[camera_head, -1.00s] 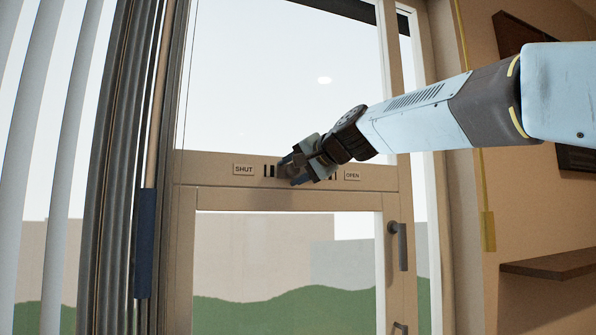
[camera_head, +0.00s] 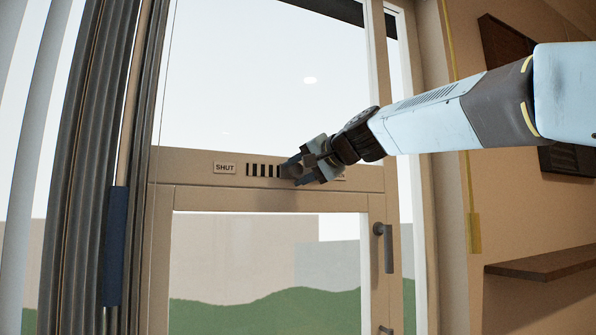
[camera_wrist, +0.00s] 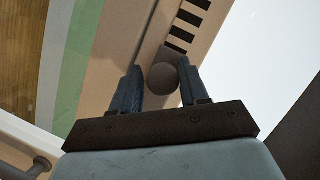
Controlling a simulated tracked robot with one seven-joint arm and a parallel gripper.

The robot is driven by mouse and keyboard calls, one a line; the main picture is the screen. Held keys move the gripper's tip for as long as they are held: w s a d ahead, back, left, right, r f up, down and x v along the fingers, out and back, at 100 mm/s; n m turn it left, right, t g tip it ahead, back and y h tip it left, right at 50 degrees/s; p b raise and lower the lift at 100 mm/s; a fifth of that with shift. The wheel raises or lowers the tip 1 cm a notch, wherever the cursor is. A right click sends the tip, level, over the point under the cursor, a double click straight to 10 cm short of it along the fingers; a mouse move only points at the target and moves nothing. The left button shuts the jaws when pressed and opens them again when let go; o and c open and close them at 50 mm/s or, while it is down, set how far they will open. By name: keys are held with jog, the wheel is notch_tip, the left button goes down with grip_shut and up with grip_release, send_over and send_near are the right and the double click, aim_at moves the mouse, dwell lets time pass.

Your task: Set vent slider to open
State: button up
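The vent (camera_head: 263,170) is a row of dark slots in the door's crossbar, with a SHUT label (camera_head: 225,168) at its left. Several slots show open left of the slider knob (camera_head: 299,171), a dark round knob now toward the vent's right end. The knob (camera_wrist: 162,78) sits between the two fingers in the wrist view.
A dark door handle (camera_head: 385,246) stands below and right of the vent. Grey curtains (camera_head: 82,170) and a blue-gripped rod (camera_head: 116,245) hang at the left. A wooden shelf (camera_head: 543,264) juts from the right wall.

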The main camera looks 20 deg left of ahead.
jog(key=shift+o, duration=1)
jog(key=shift+w+d, duration=0.1)
jog(key=shift+w, duration=0.2)
jog(key=shift+s, duration=0.15)
jog(key=v, duration=1.3)
jog(key=shift+d, duration=0.3)
jog(key=shift+s, duration=0.15)
jog(key=s+d+f+h, duration=0.2)
jog(key=d+f+h, duration=0.1)
jog(key=d+f, duration=0.6)
jog(key=s+d+f+h, duration=0.2)
jog(key=d+f+h, duration=0.2)
jog(key=d+f, duration=0.45)
jog(key=s+d+f+h, duration=0.2)
jog(key=s+d+f, duration=0.2)
jog(key=f, duration=0.4)
jog(key=s+d+f+g+h, duration=0.1)
jog(key=s+d+f+h, duration=0.1)
jog(key=s+d+f, duration=0.3)
jog(key=s+d+f+g+h, duration=0.1)
jog(key=s+d+f, duration=0.3)
jog(key=f, duration=0.7)
jog(key=shift+s+d+h, duration=0.2)
jog(key=shift+d+h, duration=0.5)
jog(key=shift+d, duration=0.4)
